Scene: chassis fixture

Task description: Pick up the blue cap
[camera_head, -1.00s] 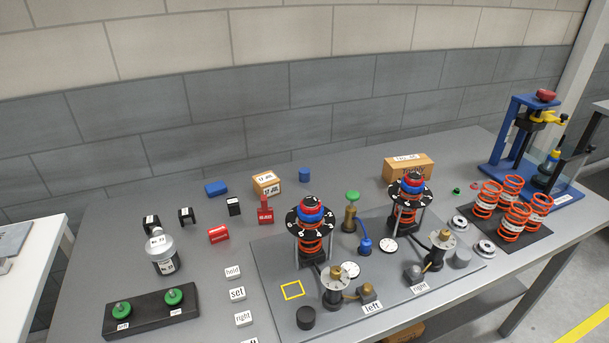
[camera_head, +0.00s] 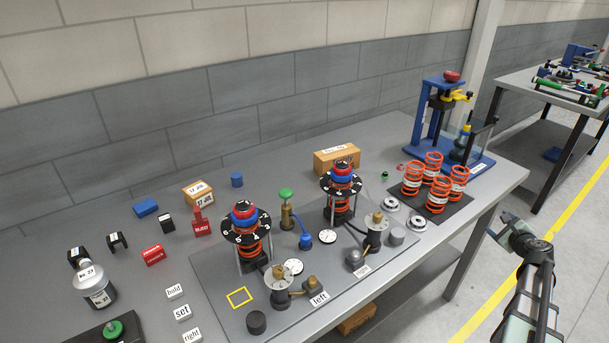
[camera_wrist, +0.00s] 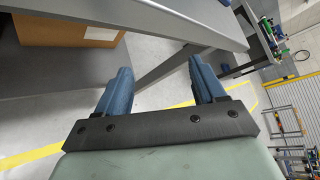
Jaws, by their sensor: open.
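A small blue cylinder (camera_head: 237,179), which looks like the blue cap, stands at the back of the grey table, right of a small cardboard box. A flatter blue block (camera_head: 146,207) lies to its left, and a blue fitting (camera_head: 305,241) sits on the grey plate. I cannot be sure which is called the cap. My gripper (camera_head: 511,230) is off the table's right edge, far from all of these. In the wrist view my gripper (camera_wrist: 162,88) has its two blue fingers apart with nothing between them. No cap shows in the wrist view.
Two spring assemblies (camera_head: 246,236) (camera_head: 341,192) stand on the plate. Several orange springs (camera_head: 434,177) and a blue press (camera_head: 425,130) are at the table's right. Cardboard boxes (camera_head: 198,194) (camera_head: 337,159) stand at the back. The floor beside the table is open.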

